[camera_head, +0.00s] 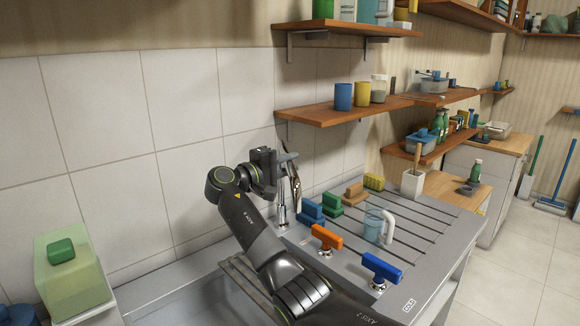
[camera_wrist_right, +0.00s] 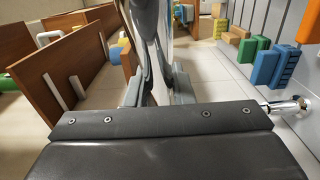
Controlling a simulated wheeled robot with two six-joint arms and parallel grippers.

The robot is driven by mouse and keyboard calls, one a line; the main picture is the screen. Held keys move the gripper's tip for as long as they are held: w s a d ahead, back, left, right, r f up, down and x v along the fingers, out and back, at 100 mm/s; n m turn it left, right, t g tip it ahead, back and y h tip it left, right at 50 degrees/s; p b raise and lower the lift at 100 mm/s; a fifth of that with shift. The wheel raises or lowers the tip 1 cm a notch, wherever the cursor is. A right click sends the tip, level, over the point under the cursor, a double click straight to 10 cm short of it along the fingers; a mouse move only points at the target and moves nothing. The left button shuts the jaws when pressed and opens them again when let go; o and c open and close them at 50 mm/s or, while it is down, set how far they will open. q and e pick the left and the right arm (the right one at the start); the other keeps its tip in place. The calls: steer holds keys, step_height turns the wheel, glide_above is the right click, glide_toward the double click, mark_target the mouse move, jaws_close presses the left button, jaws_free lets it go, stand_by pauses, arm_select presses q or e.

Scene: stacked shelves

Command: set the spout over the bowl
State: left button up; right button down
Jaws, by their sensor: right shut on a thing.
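The chrome spout's upright post (camera_head: 281,208) rises from the sink unit behind the tap handles in the head view. My right gripper (camera_head: 288,168) is at the top of it, shut on the spout. The gripper and arm hide most of the spout, so I cannot tell exactly where its outlet points. In the right wrist view a shiny metal piece shows between the fingers (camera_wrist_right: 160,75). The sink bowl (camera_head: 190,300) is at the lower left of the head view, partly behind my right arm. My left gripper is not in view.
An orange tap handle (camera_head: 327,237) and a blue one (camera_head: 382,269) stand near my forearm. A glass mug (camera_head: 373,227) and several coloured brushes or sponges stand on the drainer (camera_head: 425,222). A shelf (camera_head: 340,112) hangs above. A green box (camera_head: 72,278) is at left.

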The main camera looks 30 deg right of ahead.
stand_by(0.3)
steer(key=c, duration=1.3)
jaws_free()
steer(key=shift+w+a, duration=0.1)
steer(key=shift+a, duration=0.05)
steer(key=shift+o, duration=0.2)
steer(key=shift+a, duration=0.1)
steer(key=shift+a+f, duration=0.1)
steer(key=shift+a, duration=0.2)
steer(key=s+a+b, duration=0.2)
steer(key=a+b, duration=0.3)
steer(key=a, duration=1.1)
steer(key=shift+s+a, duration=0.2)
steer(key=shift+a, duration=0.05)
